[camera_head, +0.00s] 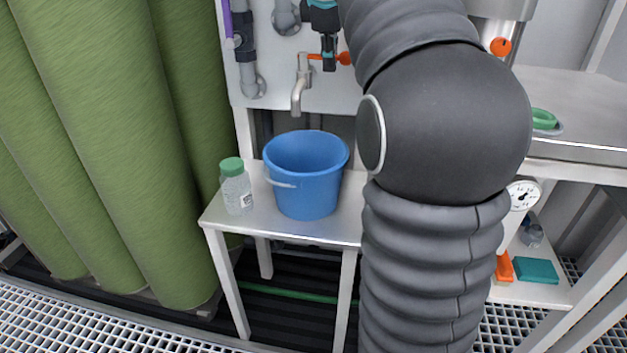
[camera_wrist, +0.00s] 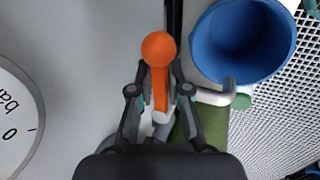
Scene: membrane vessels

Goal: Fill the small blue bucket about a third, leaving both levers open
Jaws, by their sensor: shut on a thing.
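The small blue bucket (camera_head: 306,185) stands upright on a small table under a metal tap spout (camera_head: 299,92). Its inside looks plain blue, and I see no water or stream. The bucket also shows in the wrist view (camera_wrist: 243,42), with the spout (camera_wrist: 214,97) beside it. My gripper (camera_wrist: 162,100) is shut on the tap's orange lever (camera_wrist: 159,78), with the ball end sticking out past the fingers. In the head view, my gripper (camera_head: 329,62) reaches down to that lever (camera_head: 344,58), which lies sideways. Another orange knob (camera_head: 500,47) shows at upper right; its lever is mostly hidden behind my arm.
A clear bottle with a green cap (camera_head: 236,187) stands left of the bucket on the white table (camera_head: 222,216). Large green cylinders (camera_head: 110,130) fill the left. A gauge (camera_wrist: 14,118) is close at left in the wrist view. A shelf holds small items at right.

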